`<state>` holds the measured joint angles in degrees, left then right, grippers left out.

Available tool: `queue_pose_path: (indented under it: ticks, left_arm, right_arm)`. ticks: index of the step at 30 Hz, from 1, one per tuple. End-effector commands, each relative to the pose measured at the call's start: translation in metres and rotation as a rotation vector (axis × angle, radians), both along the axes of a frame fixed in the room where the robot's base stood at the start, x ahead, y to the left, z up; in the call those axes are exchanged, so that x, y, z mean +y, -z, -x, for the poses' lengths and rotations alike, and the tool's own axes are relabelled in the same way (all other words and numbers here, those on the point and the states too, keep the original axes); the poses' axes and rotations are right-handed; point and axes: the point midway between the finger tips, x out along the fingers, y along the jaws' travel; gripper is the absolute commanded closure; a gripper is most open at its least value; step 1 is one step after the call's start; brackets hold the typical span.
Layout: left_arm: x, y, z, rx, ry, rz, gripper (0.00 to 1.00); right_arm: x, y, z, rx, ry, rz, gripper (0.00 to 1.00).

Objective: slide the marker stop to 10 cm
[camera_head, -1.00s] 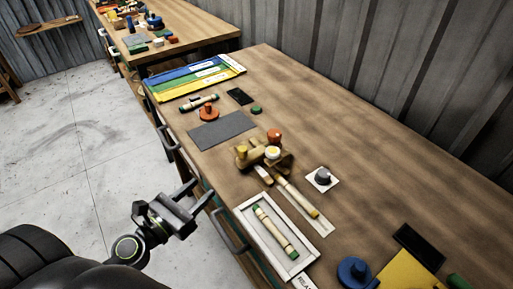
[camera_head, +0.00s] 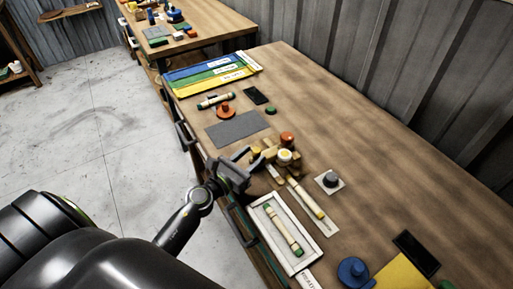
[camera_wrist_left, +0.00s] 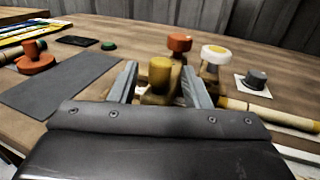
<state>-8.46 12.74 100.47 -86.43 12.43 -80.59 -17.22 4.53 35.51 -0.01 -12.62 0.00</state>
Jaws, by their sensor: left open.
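My left gripper (camera_head: 248,160) is open over the near edge of the bench, beside a wooden fixture (camera_head: 270,154) with several coloured knobs. In the left wrist view the open fingers (camera_wrist_left: 160,88) stand on either side of a yellow-brown knob (camera_wrist_left: 160,70); I cannot tell whether they touch it. A red-orange knob (camera_wrist_left: 179,44) and a white-and-yellow knob (camera_wrist_left: 215,56) stand behind it. A pale ruler-like strip (camera_head: 326,228) with a rattan stick (camera_head: 307,201) runs from the fixture toward the lower right. I cannot read its scale or surely pick out the marker stop. My right gripper is out of view.
A white tray (camera_head: 312,255) holding a green-ended rattan piece (camera_head: 283,230) lies at the near edge. A grey knob (camera_head: 331,179) on a white plate stands to the right. A grey mat (camera_head: 237,128) lies beyond the gripper. The bench's far side is mostly clear.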

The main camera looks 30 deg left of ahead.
Motion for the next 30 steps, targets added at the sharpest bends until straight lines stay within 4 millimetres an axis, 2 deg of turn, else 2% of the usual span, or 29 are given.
queue_pose_path:
  ticks: [3, 6, 17, 20, 27, 30]
  left_arm:
    - [-0.004, -0.001, -0.016, -0.001, 0.000, 0.000, 0.57]
    - [-0.005, -0.001, -0.023, -0.001, 0.000, 0.000, 0.57]
    - [-0.006, 0.000, -0.028, 0.000, 0.000, 0.000, 0.57]
    - [-0.006, 0.000, -0.028, 0.000, 0.000, 0.000, 0.68]
    - [-0.006, 0.000, -0.028, 0.000, 0.000, 0.000, 0.99]
    - [-0.006, 0.000, -0.028, 0.000, 0.000, 0.000, 1.00]
  right_arm:
    - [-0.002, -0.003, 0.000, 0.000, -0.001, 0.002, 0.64]
    - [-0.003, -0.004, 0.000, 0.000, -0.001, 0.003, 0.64]
    - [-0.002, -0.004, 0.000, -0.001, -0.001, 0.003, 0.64]
    - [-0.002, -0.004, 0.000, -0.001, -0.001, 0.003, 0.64]
    - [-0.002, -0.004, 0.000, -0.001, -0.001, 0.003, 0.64]
    - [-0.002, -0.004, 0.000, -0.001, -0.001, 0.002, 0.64]
